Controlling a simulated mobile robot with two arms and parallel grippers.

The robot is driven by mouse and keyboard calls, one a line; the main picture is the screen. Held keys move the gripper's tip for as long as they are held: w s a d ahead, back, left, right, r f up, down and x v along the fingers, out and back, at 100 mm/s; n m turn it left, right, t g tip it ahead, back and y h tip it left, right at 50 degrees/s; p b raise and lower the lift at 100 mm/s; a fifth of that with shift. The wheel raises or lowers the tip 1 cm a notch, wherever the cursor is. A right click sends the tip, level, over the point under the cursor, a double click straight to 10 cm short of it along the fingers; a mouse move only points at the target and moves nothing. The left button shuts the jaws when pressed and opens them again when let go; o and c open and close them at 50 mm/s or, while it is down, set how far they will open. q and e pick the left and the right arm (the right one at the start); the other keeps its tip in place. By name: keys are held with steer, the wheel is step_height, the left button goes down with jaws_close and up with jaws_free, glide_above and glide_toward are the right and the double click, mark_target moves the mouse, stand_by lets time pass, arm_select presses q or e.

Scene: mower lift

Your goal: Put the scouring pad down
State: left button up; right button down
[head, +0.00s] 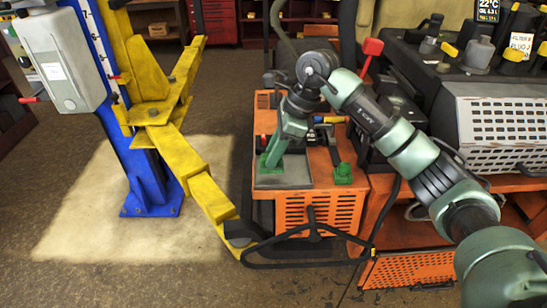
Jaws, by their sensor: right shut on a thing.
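My right arm comes in from the lower right and bends down over the orange surface. My right gripper (275,154) points down above a flat grey plate (288,183) on the orange surface. It is shut on a small green thing, which looks like the scouring pad (270,163). The picture is too small to tell whether the pad touches the plate. My left gripper is not in view.
Another green piece (343,174) sits right of the plate on the orange cabinet (322,208). A yellow lift arm (195,172) and blue post (150,188) stand left. A black bar frame (312,236) crosses in front. A grey vented machine (505,128) stands right.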

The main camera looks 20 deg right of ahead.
step_height(320, 180, down, 3)
steer(key=shift+p, duration=0.35)
steer(key=shift+f, duration=0.2)
steer(key=c, duration=1.2)
jaws_free()
steer(key=shift+r, duration=0.15)
steer(key=shift+r, duration=0.15)
steer(key=shift+b+v, duration=1.8)
steer(key=shift+v, duration=4.1)
